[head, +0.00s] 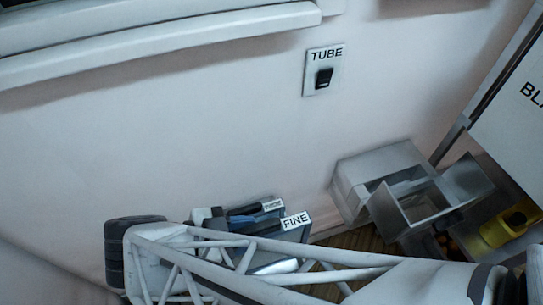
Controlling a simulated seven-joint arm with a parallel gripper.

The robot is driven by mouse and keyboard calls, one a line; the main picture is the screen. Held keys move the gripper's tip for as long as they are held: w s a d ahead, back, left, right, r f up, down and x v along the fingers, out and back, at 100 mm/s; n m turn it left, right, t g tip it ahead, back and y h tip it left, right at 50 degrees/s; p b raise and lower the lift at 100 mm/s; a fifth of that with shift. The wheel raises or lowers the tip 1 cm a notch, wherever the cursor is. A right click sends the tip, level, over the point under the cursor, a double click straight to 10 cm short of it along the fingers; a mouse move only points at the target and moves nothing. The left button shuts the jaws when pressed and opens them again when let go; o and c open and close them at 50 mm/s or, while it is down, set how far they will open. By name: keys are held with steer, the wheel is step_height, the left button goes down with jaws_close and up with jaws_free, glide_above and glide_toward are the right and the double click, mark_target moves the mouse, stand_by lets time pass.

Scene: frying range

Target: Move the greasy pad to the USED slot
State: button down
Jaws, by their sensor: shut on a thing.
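My gripper is not in view; only a pale truss-like link of my arm crosses the bottom of the head view. I cannot make out the greasy pad or a slot marked USED. A holder labelled FINE (295,221) stands low against the wall, partly hidden behind my arm. A smaller label (273,205) beside it is too blurred to read. Dark and blue parts (243,219) show around these labels.
A grey metal box (375,170) with open compartments stands right of the holder. A yellow object (509,224) lies at the far right, under a white panel (515,120) with cut-off lettering. A TUBE switch (324,72) is on the otherwise mostly bare wall.

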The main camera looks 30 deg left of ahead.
steer(key=shift+f, duration=8)
steer(key=c, duration=0.7)
jaws_free()
steer(key=shift+c, duration=0.2)
steer(key=shift+r, duration=0.15)
